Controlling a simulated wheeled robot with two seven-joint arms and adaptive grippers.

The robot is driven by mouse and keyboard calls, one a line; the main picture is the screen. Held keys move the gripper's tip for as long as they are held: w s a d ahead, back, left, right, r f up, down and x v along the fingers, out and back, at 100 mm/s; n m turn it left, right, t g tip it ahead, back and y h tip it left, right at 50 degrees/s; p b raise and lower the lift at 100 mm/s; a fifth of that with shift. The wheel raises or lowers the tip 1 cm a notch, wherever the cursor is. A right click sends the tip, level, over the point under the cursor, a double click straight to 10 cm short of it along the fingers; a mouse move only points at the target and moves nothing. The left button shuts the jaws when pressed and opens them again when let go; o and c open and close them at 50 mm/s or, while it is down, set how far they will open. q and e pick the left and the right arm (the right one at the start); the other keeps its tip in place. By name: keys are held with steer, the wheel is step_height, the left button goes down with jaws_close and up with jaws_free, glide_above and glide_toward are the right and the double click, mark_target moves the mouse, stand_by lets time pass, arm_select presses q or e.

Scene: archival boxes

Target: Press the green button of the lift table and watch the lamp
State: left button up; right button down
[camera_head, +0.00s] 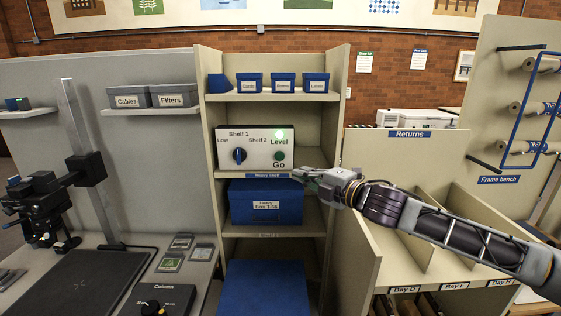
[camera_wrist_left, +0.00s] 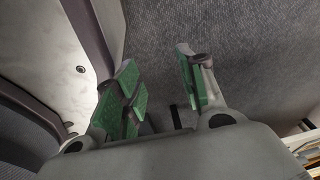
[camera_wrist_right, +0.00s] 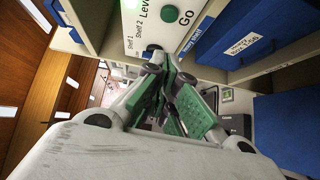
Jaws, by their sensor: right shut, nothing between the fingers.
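A pale control panel (camera_head: 222,150) stands in the shelf unit, with a blue knob (camera_head: 239,155) between "Low" and "Shelf 2" markings. Its green Go button (camera_head: 279,156) is at the lower right, below the Level lamp (camera_head: 280,134), which glows bright pale green. My right gripper (camera_head: 304,176) is shut and empty, just below and right of the button. In the right wrist view its closed tips (camera_wrist_right: 156,52) are below the button (camera_wrist_right: 169,14), with a gap visible. My left gripper (camera_wrist_left: 162,72) is open and empty, its fingers apart over grey carpet-like floor.
A blue labelled box (camera_head: 265,205) sits on the shelf under the panel, and a blue flat-topped object (camera_head: 264,290) is lower down. Small blue boxes (camera_head: 283,82) stand above. The Returns bay unit (camera_head: 378,165) is beside my right arm. A camera stand (camera_head: 80,150) is at left.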

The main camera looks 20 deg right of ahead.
mark_target(280, 160)
arm_select(q)
steer(key=shift+s+a, duration=0.1)
steer(key=shift+s, duration=0.1)
arm_select(e)
steer(key=shift+w, duration=0.3)
steer(key=shift+w+d+p+x, duration=0.2)
steer(key=shift+d+p+x, duration=0.2)
steer(key=shift+x, duration=1.65)
steer(key=shift+w+d+p+x, duration=0.2)
steer(key=shift+d+p+x, duration=0.2)
steer(key=shift+x, duration=1.65)
steer(key=shift+w+d+p+x, duration=0.2)
steer(key=shift+d+p+x, duration=0.2)
steer(key=shift+x, duration=1.65)
arm_select(q)
steer(key=s+a, duration=0.1)
steer(key=s, duration=0.2)
steer(key=s+a, duration=0.1)
steer(key=shift+s+a+f, duration=0.2)
steer(key=shift+s+a, duration=0.1)
steer(key=shift+s, duration=0.05)
arm_select(e)
steer(key=shift+f, duration=0.1)
arm_select(q)
steer(key=shift+w, duration=0.2)
steer(key=shift+r, duration=0.25)
arm_select(e)
steer(key=shift+w, duration=0.1)
